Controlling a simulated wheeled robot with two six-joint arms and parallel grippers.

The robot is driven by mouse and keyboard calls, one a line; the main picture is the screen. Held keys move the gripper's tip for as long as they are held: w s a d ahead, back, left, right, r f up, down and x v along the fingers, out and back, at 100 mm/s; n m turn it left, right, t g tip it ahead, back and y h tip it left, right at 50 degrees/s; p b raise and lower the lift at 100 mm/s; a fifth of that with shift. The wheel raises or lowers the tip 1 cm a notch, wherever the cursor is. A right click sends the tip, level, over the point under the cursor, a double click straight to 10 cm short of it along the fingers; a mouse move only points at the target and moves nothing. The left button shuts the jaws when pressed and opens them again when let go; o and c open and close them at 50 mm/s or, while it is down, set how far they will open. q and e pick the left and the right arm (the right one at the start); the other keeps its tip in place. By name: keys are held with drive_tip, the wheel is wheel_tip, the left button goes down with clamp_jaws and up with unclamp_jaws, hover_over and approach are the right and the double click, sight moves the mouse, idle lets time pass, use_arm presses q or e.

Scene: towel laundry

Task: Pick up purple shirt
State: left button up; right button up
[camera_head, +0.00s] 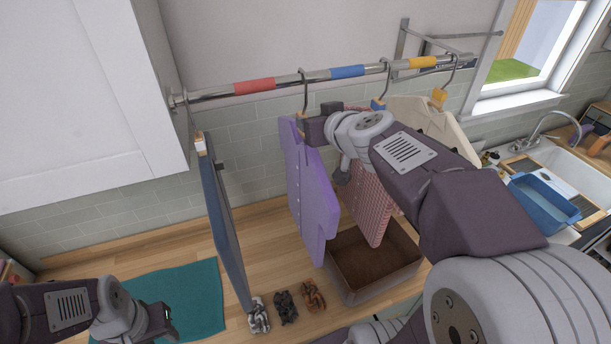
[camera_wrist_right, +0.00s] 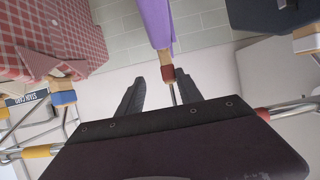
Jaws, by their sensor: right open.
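The purple shirt (camera_head: 312,195) hangs from a hook on the wall rail, left of the red checked shirt (camera_head: 370,205). My right gripper (camera_head: 305,128) is at the top of the purple shirt, by its hanger. In the right wrist view, the fingers of my right gripper (camera_wrist_right: 160,92) are open, one on each side of the metal hook. The hanger's red-tipped wooden neck (camera_wrist_right: 168,73) lies just ahead, with the purple shirt (camera_wrist_right: 157,22) beyond. My left gripper (camera_head: 162,322) is low at the left, over the teal towel; its jaw gap is unclear.
The rail (camera_head: 290,84) has red, blue and yellow bands. A dark blue garment (camera_head: 225,215) hangs at left, and a cream one (camera_head: 435,122) at right. A brown box (camera_head: 372,285) and the teal towel (camera_head: 192,295) are on the wooden counter. A sink (camera_head: 570,165) is at right.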

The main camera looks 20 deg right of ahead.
drive_tip(key=shift+s+a+b, duration=0.15)
drive_tip(key=shift+a+b, duration=0.2)
drive_tip(key=shift+a, duration=0.65)
drive_tip(key=x, duration=0.5)
drive_tip(key=d+x, duration=0.1)
drive_tip(key=x, duration=0.1)
drive_tip(key=shift+s+a+r, duration=0.1)
drive_tip(key=shift+a+r, duration=0.15)
drive_tip(key=shift+a, duration=0.15)
drive_tip(key=shift+d, duration=0.1)
clamp_jaws()
use_arm(q)
drive_tip(key=shift+s+a+f, duration=0.2)
drive_tip(key=shift+s+a, duration=0.05)
drive_tip(key=shift+s, duration=0.25)
drive_tip(key=shift+s+a+f, duration=0.2)
drive_tip(key=shift+s+a, duration=0.05)
drive_tip(key=shift+s, duration=0.25)
use_arm(e)
drive_tip(key=shift+f, duration=0.3)
